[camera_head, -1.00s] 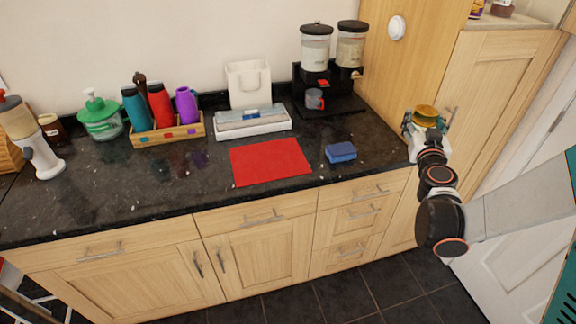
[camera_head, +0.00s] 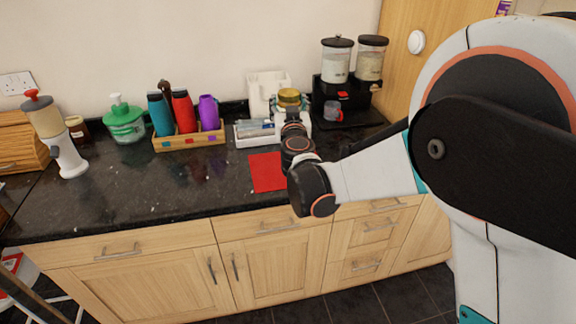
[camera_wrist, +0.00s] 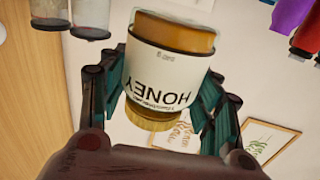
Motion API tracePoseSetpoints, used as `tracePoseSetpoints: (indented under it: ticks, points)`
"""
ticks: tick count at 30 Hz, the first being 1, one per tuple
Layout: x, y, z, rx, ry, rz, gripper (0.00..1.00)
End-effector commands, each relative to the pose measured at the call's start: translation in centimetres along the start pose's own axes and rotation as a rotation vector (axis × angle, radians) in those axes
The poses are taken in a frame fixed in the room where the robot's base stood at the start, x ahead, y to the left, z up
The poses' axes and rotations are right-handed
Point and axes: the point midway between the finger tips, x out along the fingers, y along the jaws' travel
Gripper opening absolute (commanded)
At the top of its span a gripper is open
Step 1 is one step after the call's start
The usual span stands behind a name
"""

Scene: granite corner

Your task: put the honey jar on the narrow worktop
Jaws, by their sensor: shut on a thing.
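The honey jar (camera_wrist: 172,75) fills the middle of the wrist view, with amber honey, a white label reading HONEY and a gold lid; it looks upside down there. My gripper (camera_wrist: 165,95) has its dark fingers on both sides of the jar and is shut on it. In the head view the jar's gold lid (camera_head: 289,94) shows above my gripper (camera_head: 291,108), in the air over the dark granite worktop (camera_head: 120,190). My wrist and arm hide part of the worktop and of the red mat (camera_head: 265,172).
A white tray (camera_head: 254,140) and white holder (camera_head: 262,90) stand behind my gripper. A wooden box (camera_head: 190,142) with bottles, a green dispenser (camera_head: 124,122) and a grinder (camera_head: 62,150) stand left. The front-left worktop is clear.

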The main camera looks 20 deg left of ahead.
Motion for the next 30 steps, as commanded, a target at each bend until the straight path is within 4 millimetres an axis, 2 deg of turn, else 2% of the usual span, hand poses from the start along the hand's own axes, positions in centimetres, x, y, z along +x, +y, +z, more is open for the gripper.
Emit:
tracePoseSetpoints:
  ticks: [3,15,18,26,30]
  points:
    - [0.0,0.0,2.9,0.000,0.000,0.001,0.16]
    - [0.0,0.1,12.1,0.000,0.000,0.001,0.16]
    - [0.0,0.1,13.6,0.000,0.000,0.001,0.16]
    - [0.0,0.1,15.1,0.000,0.000,0.001,0.16]
    - [0.0,0.1,16.8,0.000,0.000,0.001,0.16]
